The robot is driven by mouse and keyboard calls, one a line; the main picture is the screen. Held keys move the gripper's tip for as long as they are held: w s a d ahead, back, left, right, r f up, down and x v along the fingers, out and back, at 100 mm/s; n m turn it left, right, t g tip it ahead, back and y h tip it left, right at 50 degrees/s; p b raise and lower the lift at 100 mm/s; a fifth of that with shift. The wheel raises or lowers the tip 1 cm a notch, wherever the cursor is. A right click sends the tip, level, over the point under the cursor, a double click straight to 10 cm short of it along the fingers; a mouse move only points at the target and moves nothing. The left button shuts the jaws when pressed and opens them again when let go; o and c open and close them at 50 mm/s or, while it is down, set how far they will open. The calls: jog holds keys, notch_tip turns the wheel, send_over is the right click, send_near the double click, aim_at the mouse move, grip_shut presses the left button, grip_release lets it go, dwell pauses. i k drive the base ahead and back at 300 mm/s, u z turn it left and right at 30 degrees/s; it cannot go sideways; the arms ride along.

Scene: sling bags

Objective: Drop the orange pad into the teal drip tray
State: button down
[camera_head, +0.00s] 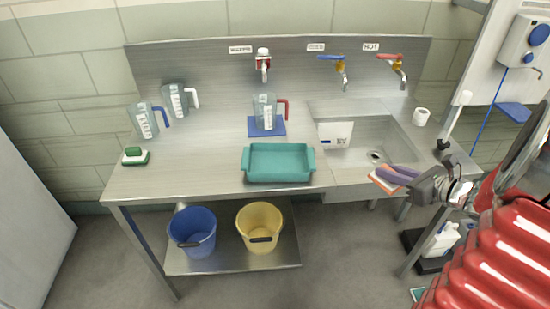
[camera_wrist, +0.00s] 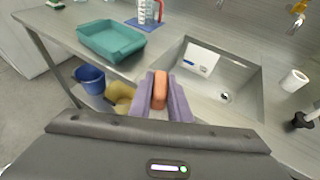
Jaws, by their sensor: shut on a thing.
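The orange pad (camera_wrist: 160,88) is held between the two purple fingers of my gripper (camera_wrist: 163,98) in the wrist view. In the head view the pad (camera_head: 383,182) shows as an orange and white edge beside my gripper (camera_head: 398,176), in front of the sink's front edge. My gripper is shut on the pad. The teal drip tray (camera_head: 279,178) sits on the steel counter left of the sink, apart from the pad and to its left. It looks empty. In the wrist view the tray (camera_wrist: 112,50) is at the upper left.
A jug with a red handle (camera_head: 266,111) stands on a blue mat behind the tray. The sink (camera_head: 365,165) lies to the tray's right. Two more jugs and a green sponge (camera_head: 135,156) are at the counter's left. Blue and yellow buckets (camera_head: 259,226) stand on the lower shelf.

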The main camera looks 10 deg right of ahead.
aim_at(284, 166)
jog(key=i, duration=1.15)
jog(key=z, duration=0.05)
jog(key=k, duration=1.5)
jog(key=z, duration=0.05)
